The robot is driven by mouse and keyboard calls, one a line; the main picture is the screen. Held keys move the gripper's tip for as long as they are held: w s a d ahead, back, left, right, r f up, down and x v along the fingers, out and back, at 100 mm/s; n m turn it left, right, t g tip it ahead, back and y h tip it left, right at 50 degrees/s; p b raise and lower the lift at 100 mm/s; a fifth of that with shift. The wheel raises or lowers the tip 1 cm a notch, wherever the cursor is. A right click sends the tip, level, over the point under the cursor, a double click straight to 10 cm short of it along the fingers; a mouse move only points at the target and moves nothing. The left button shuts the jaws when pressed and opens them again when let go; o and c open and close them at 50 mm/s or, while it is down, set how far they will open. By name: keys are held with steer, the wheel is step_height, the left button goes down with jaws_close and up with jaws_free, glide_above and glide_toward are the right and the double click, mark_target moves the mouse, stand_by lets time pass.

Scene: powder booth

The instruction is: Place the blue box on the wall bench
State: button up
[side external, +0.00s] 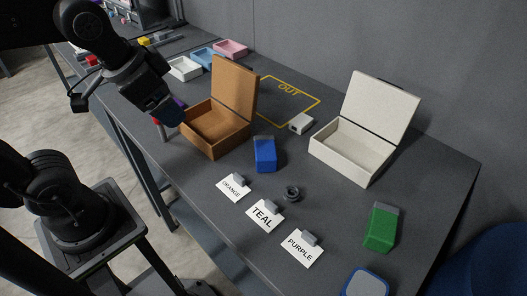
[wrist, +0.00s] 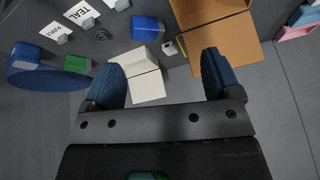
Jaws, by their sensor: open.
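The blue box (side external: 265,155), with a grey end, stands on the dark bench (side external: 345,220) along the grey wall, between the open brown box (side external: 215,143) and the name cards. In the wrist view the blue box (wrist: 147,29) lies at the top, beyond the open white box (wrist: 140,75). My gripper (side external: 170,112) is at the left, above the bench's front edge beside the brown box, apart from the blue box. Its two blue fingers (wrist: 162,80) are spread with nothing held between them. I cannot tell which surface is called the wall bench.
Cards reading ORANGE, TEAL (side external: 265,214) and PURPLE stand near the front edge. A green box (side external: 381,228) and a blue-topped item (side external: 367,283) are at the right. A small white block (side external: 301,123) sits beside the yellow OUT outline (side external: 318,101). Trays (side external: 185,68) stand farther back.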

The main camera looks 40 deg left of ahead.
steer(key=w+d+m+g, duration=0.2)
steer(key=w+d+m, duration=0.1)
steer(key=w+m, duration=0.7)
steer(key=m+g, duration=0.3)
steer(key=m, duration=1)
glide_above(265, 145)
step_height(265, 145, down, 6)
steer(key=f, duration=0.8)
steer(key=shift+w+f, duration=0.3)
steer(key=shift+f, duration=0.1)
steer(key=f, duration=0.4)
steer(key=shift+s, duration=0.35)
steer(key=shift+f, duration=0.6)
steer(key=shift+c, duration=0.5)
